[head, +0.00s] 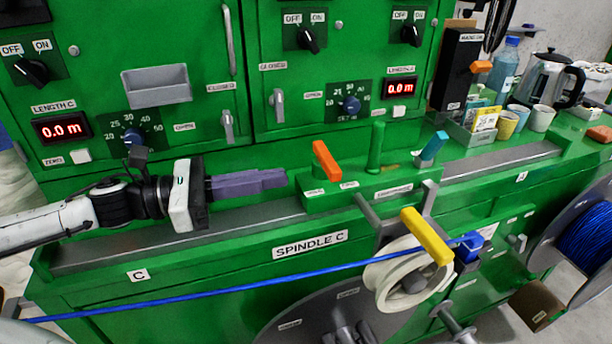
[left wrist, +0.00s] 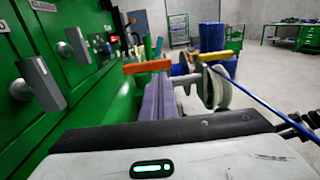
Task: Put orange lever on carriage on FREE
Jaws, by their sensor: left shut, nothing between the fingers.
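The orange lever (head: 326,160) stands up, tilted, from the green carriage (head: 320,203) above the rail. It also shows in the left wrist view (left wrist: 148,66), lying across the picture beyond my fingers. Small labels sit below the lever on the carriage, too small to read surely. My left gripper (head: 286,178) is shut and empty, with its purple-grey fingers pointing right at the carriage. Its fingertips are just left of the lever, and I cannot tell whether they touch the carriage. The fingers also show in the left wrist view (left wrist: 158,100). My right gripper is not in view.
A yellow lever (head: 427,236) and a white spool (head: 400,275) are at the front, with a blue cable (head: 230,287) running left. A teal lever (head: 433,148) and a green post (head: 376,148) stand right of the orange lever. Cabinet panels with knobs rise behind.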

